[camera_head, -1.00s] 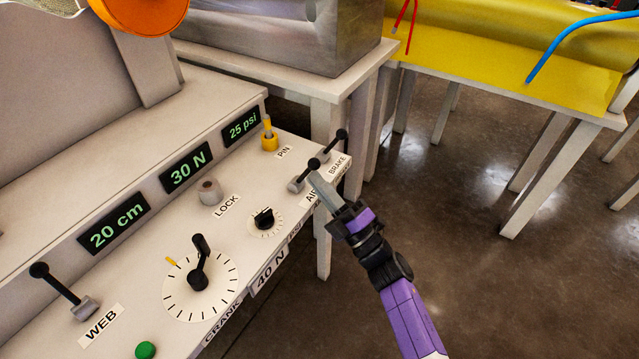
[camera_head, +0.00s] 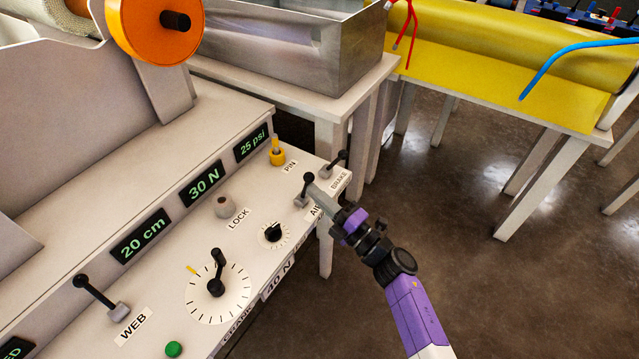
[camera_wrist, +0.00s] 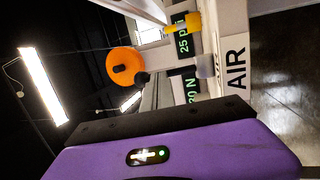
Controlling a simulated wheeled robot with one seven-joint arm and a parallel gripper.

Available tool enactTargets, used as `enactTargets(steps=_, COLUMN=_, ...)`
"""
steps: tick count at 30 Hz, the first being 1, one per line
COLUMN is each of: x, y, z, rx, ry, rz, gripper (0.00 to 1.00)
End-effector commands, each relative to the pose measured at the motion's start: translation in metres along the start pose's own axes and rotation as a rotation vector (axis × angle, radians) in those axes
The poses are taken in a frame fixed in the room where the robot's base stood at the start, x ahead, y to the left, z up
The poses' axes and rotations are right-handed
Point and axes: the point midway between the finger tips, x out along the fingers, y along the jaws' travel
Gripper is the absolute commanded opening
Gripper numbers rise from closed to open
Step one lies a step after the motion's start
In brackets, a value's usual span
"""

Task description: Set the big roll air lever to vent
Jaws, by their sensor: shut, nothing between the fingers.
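The air lever (camera_head: 307,184) is a short black-knobbed lever on a grey base near the right end of the white control panel, behind a partly covered AIR label (camera_head: 314,212). It stands nearly upright, with a slight lean to the right. My gripper (camera_head: 318,190) is shut and empty, its grey tip right beside the lever on the right; I cannot tell whether they touch. In the wrist view the AIR label (camera_wrist: 236,69) is large, and a black knob (camera_wrist: 142,77) shows above the purple gripper body. The fingertips are not clear there.
The brake lever (camera_head: 339,161) stands close behind the air lever. A yellow pin (camera_head: 277,155), a lock knob (camera_head: 224,206), a small dial (camera_head: 273,233) and a crank (camera_head: 216,272) share the panel. A metal bath (camera_head: 310,60) is behind. Open floor lies to the right.

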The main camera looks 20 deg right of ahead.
Motion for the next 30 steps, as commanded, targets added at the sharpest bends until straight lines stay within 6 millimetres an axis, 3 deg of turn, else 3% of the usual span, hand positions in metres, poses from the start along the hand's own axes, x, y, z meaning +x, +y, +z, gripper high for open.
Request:
enactTargets(steps=1, x=0.005, y=0.013, z=0.000, rx=-0.006, ry=-0.001, rz=-0.026, gripper=0.00)
enactTargets(steps=9, x=0.016, y=0.018, z=-0.003, rx=-0.035, ry=0.001, rz=-0.173, gripper=0.00)
enactTargets(steps=30, x=0.042, y=0.014, z=-0.008, rx=-0.109, ry=0.001, rz=-0.530, gripper=0.00)
